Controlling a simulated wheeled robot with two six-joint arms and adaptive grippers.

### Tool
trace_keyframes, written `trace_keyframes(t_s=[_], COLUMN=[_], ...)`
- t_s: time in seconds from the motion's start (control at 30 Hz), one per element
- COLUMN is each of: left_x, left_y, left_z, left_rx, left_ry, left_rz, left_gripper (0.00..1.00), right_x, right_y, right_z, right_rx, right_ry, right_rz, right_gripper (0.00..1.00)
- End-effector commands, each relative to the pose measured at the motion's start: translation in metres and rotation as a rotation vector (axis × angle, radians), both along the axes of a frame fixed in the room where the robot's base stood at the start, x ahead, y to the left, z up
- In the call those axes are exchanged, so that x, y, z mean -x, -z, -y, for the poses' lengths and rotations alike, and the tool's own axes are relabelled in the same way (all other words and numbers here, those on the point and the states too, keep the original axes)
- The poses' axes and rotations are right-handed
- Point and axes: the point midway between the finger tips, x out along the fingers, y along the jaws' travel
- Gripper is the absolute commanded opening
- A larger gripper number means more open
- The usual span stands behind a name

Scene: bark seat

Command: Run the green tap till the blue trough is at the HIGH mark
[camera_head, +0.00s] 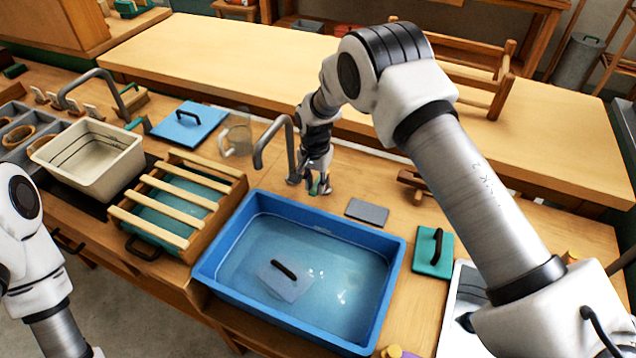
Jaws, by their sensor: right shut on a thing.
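The blue trough (213,262) stands at the front of the bench with clear water in it. A grey-blue plate with a dark handle (286,280) shows inside it. I cannot make out the HIGH mark or how the level stands against it. A grey curved spout (270,137) rises behind the trough, and no stream of water can be made out. My right gripper (318,186) points down behind the trough, beside the spout, shut on the green tap's handle (323,187), which it mostly hides. My left arm shows at the left edge; its gripper is out of view.
A slatted wooden box (180,210) stands left of the trough, with a cream basin (92,158) farther left. A clear jug (236,136) and a blue board (188,124) lie behind. A grey slab (367,211) and a green handled block (433,254) lie to the right.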

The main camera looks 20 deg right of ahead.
Motion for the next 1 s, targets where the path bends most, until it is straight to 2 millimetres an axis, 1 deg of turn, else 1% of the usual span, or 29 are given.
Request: trace_keyframes(t_s=[0.1,0.13,0.17,0.2,0.47,0.57,0.67,0.9,1.0], left_x=[0.000,0.000,0.000,0.000,0.000,0.000,0.000,0.000,0.000], left_y=[0.000,0.000,0.000,0.000,0.000,0.000,0.000,0.000,0.000], left_z=[0.000,0.000,0.000,0.000,0.000,0.000,0.000,0.000,0.000], left_rx=[0.000,0.000,0.000,0.000,0.000,0.000,0.000,0.000,0.000], left_ry=[0.000,0.000,0.000,0.000,0.000,0.000,0.000,0.000,0.000], left_rz=[0.000,0.000,0.000,0.000,0.000,0.000,0.000,0.000,0.000], left_gripper=[0.40,0.40,0.40,0.40,0.40,0.40,0.40,0.40,0.40], right_x=[0.001,0.001,0.001,0.001,0.000,0.000,-0.001,-0.001,-0.001], right_y=[0.001,0.001,0.001,0.001,0.000,-0.007,-0.024,-0.085,-0.104], right_z=[0.000,0.000,0.000,0.000,0.000,0.000,0.000,0.000,0.000], right_rx=[-0.001,-0.001,-0.001,-0.001,-0.001,-0.001,-0.001,-0.001,-0.001], right_ry=[0.003,0.003,0.003,0.003,0.001,0.001,0.001,0.001,0.001], right_rz=[-0.002,-0.002,-0.002,-0.001,-0.001,0.001,0.002,0.003,0.001], right_gripper=[0.00,0.33,0.44,0.48,0.48,0.48,0.48,0.48,0.48])
